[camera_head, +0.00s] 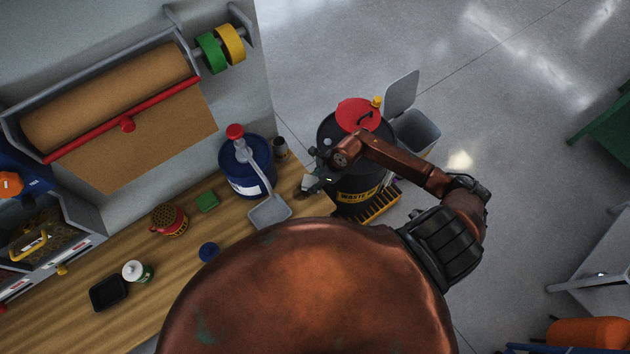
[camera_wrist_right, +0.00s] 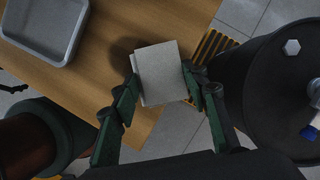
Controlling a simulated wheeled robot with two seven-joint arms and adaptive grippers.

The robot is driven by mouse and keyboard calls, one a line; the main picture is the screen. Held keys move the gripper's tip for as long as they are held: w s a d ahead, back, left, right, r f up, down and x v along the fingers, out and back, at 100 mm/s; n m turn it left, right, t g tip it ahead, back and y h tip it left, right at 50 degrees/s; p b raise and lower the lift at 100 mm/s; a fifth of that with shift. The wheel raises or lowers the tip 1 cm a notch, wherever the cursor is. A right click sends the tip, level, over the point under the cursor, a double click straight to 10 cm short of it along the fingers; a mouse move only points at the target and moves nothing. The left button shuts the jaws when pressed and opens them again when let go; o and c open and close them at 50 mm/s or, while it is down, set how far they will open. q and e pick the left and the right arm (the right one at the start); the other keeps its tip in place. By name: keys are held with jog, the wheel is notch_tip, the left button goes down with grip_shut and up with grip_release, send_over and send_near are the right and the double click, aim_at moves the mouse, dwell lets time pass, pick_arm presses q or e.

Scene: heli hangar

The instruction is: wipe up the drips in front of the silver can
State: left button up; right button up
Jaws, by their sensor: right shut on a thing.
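My right gripper (camera_head: 314,184) is over the bench's right end, beside the black waste drum. In the right wrist view its fingers (camera_wrist_right: 160,92) are shut on a pale grey square pad (camera_wrist_right: 160,72), held flat between them above the bench edge. A small part of the pad (camera_head: 308,181) shows in the head view. A small silver can with a dark top (camera_head: 281,149) stands on the bench behind the gripper, right of the blue drum. I cannot make out drips in either view. My left gripper is not in view.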

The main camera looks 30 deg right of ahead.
notch_tip(320, 180, up, 5)
jog(key=p, duration=0.3)
jog(key=shift+r, duration=0.3)
jog(key=shift+r+p, duration=0.8)
jog(key=shift+r, duration=0.7)
